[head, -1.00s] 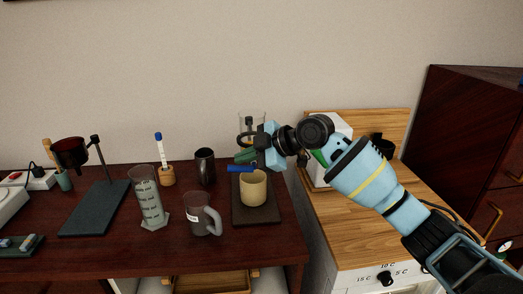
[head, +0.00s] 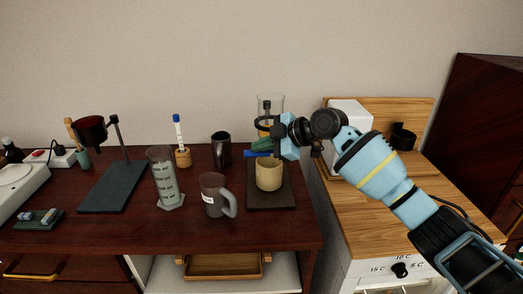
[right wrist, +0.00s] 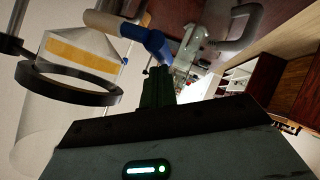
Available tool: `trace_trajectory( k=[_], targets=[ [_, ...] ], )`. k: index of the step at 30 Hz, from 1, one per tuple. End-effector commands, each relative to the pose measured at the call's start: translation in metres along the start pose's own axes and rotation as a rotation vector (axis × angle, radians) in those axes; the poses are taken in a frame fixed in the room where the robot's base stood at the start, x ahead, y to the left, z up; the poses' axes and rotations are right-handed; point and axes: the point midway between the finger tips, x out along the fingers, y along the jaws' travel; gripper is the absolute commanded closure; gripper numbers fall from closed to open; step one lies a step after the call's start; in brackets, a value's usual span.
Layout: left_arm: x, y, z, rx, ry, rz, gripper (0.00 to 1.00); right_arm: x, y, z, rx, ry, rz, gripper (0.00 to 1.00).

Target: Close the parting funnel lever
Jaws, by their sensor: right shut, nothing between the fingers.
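The parting funnel (head: 270,102) is clear glass and stands upright in a dark ring holder at the back right of the dark table. In the right wrist view the funnel (right wrist: 85,52) has a yellow band inside, above a black ring. Its blue lever (head: 257,154) sticks out to the left above a beige cup (head: 269,177); the lever also shows in the right wrist view (right wrist: 150,38). My right gripper (head: 264,144) has its green fingers shut and empty beside the lever. In the wrist view the fingertips (right wrist: 158,72) are close to the lever's end; I cannot tell whether they touch.
The cup stands on the dark stand base (head: 285,200). A grey mug (head: 213,195), a measuring cylinder (head: 164,180) and a dark tumbler (head: 221,150) stand to the left. A white box (head: 350,115) is on the wooden counter at right. Front table space is clear.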

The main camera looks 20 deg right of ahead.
Motion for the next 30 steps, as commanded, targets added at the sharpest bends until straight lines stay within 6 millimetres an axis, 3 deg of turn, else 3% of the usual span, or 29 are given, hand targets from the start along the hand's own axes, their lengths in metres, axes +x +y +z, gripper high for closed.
trace_trajectory(
  k=[1,6,14,30],
  targets=[
    [0.001,0.001,0.008,-0.002,-0.015,0.002,0.02,0.006,-0.005,0.008,0.008,-0.006,-0.01,1.0],
    [-0.003,0.002,0.012,-0.003,-0.026,0.003,0.02,0.003,-0.002,0.003,0.003,-0.003,-0.005,1.0],
    [0.0,0.0,-0.005,0.005,0.008,0.001,0.02,-0.001,0.002,-0.001,0.002,-0.003,-0.003,1.0],
    [-0.003,-0.002,-0.007,0.01,0.01,0.001,0.02,-0.007,0.007,-0.011,0.002,-0.002,-0.004,1.0]
  ],
)
